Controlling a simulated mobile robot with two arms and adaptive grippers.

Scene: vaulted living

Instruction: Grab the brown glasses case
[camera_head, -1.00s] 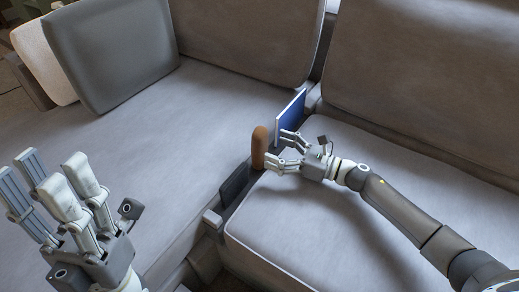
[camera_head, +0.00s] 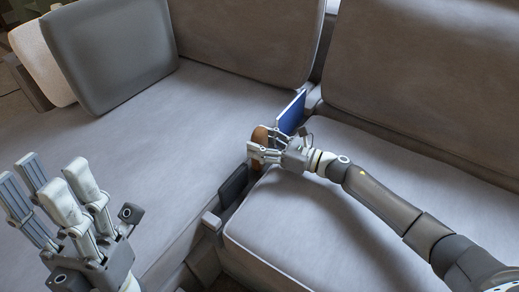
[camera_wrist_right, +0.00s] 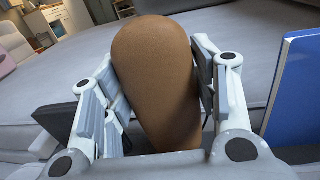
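The brown glasses case (camera_head: 259,136) stands upright in the gap between the sofa seats. In the right wrist view the case (camera_wrist_right: 158,75) rises between my finger pairs, its rounded top above the fingertips. My right gripper (camera_head: 263,147) is around the case, with fingers on both sides. It looks open, with a gap low on the left side; contact on the right is unclear. My left gripper (camera_head: 52,182) is open and empty at the lower left, above the sofa.
A blue book-like object (camera_head: 291,113) stands just behind the case, and close right in the wrist view (camera_wrist_right: 297,90). A dark flat object (camera_head: 233,185) stands in the same gap, nearer. Cushions (camera_head: 110,50) lean at the upper left. The seats (camera_head: 310,225) are clear.

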